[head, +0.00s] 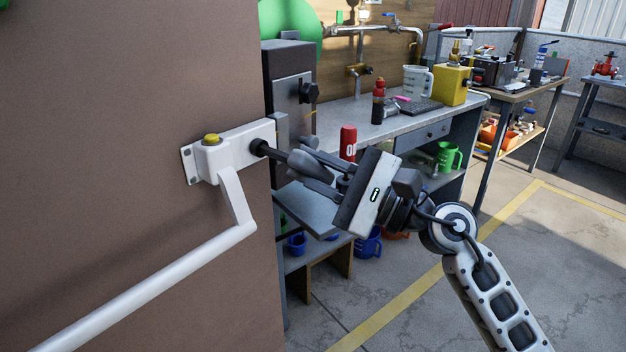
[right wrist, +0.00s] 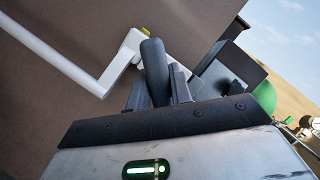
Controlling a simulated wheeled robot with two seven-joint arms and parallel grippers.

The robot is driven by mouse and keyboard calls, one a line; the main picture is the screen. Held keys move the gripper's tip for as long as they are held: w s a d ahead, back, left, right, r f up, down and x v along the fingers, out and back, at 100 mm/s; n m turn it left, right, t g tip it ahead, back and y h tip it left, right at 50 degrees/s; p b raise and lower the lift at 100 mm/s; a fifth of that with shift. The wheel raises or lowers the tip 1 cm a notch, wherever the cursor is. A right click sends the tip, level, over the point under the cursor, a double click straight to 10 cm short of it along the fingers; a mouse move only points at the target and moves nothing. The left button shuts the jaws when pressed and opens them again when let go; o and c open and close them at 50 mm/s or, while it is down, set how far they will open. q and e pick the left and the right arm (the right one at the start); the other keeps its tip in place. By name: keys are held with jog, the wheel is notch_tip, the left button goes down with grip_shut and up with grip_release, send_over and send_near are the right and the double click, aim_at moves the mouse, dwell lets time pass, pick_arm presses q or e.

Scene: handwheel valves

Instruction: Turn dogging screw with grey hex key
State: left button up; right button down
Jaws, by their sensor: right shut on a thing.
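The brown door carries a white push bar (head: 150,285) with a white end housing (head: 232,150). A dark round piece, seemingly the dogging screw (head: 258,147), sits at the housing's right end. My right gripper (head: 303,168) is shut on the grey hex key (head: 312,166), whose thick grey handle also shows between the fingers in the right wrist view (right wrist: 155,72). In the head view its dark shaft points left and meets the dark round piece; I cannot tell how deeply it is seated. My left gripper is not in view.
A yellow button (head: 211,139) tops the housing. A grey box (head: 288,75) with a black knob stands just behind the door edge. A workbench (head: 385,122) with bottles, a jug and a yellow can stands beyond. Floor at the right is open.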

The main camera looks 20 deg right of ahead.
jog(key=n+g+b, duration=0.1)
jog(key=n+b, duration=0.2)
jog(key=shift+f+n+g, duration=0.15)
jog(key=shift+n+g, duration=0.15)
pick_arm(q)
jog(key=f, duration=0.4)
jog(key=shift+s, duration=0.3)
pick_arm(e)
jog(key=shift+s, duration=0.1)
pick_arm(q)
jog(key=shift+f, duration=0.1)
pick_arm(e)
jog(key=shift+s+d, duration=0.15)
jog(key=shift+s, duration=0.05)
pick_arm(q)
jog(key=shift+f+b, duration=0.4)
pick_arm(e)
jog(key=shift+s+d, duration=0.45)
jog(key=shift+s, duration=0.2)
